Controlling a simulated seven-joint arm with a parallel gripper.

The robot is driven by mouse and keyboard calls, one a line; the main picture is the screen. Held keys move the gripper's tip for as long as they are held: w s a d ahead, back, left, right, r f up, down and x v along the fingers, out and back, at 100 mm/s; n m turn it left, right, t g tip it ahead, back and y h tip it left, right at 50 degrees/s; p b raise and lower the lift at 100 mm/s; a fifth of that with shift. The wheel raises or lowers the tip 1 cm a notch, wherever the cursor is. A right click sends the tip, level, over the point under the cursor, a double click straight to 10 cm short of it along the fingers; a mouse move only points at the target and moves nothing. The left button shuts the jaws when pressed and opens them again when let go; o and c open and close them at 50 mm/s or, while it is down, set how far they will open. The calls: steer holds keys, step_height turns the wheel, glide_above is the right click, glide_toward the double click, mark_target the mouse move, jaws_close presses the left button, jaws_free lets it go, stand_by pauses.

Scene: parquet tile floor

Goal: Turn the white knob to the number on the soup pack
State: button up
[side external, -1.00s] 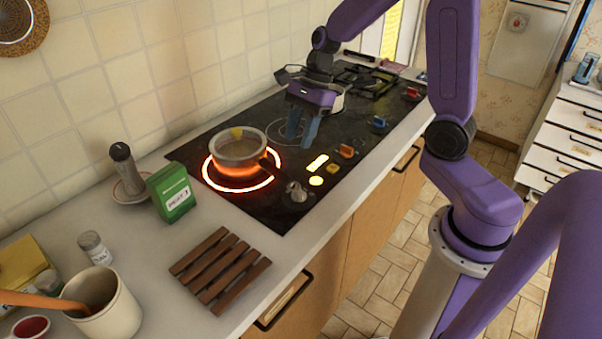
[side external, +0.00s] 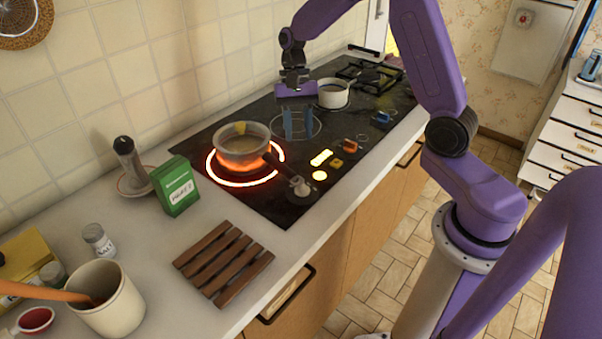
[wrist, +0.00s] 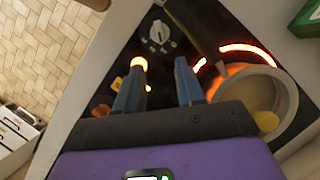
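The white knob (side external: 299,188) is at the near front corner of the black stove, partly crowded by the saucepan handle in the side view. It also shows in the wrist view (wrist: 158,36), with its dial marks too small to read. The green soup pack (side external: 174,186) stands on the counter left of the stove. Its white label carries text ending in a number that I cannot read surely. A green corner shows in the wrist view (wrist: 308,18). My gripper (side external: 298,124) is open and empty above the stove, behind the knob, fingers apart and pointing down.
A saucepan (side external: 242,139) sits on a glowing burner, its dark handle reaching toward the knob. Orange (side external: 350,145) and blue (side external: 381,118) knobs line the stove front. Another pot (side external: 333,93) stands behind my gripper. A wooden trivet (side external: 222,262) lies on the counter.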

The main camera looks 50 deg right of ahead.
mark_target(302, 187)
steer(key=x, duration=1.1)
steer(key=shift+f, duration=0.2)
jaws_close()
